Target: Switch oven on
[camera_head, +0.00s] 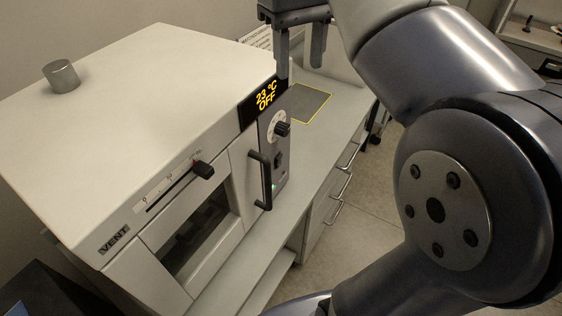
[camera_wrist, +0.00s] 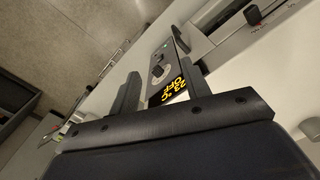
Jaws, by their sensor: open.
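The white oven (camera_head: 130,90) stands on the bench at the left in the head view. Its display (camera_head: 266,96) reads 23 °C and OFF, and also shows in the wrist view (camera_wrist: 176,90). Below it, the grey control panel carries a round black knob (camera_head: 282,128), a small dark switch (camera_head: 278,159) and a small green light (camera_head: 274,186). The knob shows between the fingers in the wrist view (camera_wrist: 157,71). My gripper (camera_head: 300,70) is open and empty, above the panel's upper end; its fingers also show in the wrist view (camera_wrist: 159,69). I cannot tell the switch's position.
A black door handle (camera_head: 259,180) stands out beside the panel. A vent slider (camera_head: 203,170) is on the oven front, and a metal pipe (camera_head: 62,76) rises from its top. A yellow-edged grey mat (camera_head: 308,103) lies on the bench beyond. Open floor is to the right.

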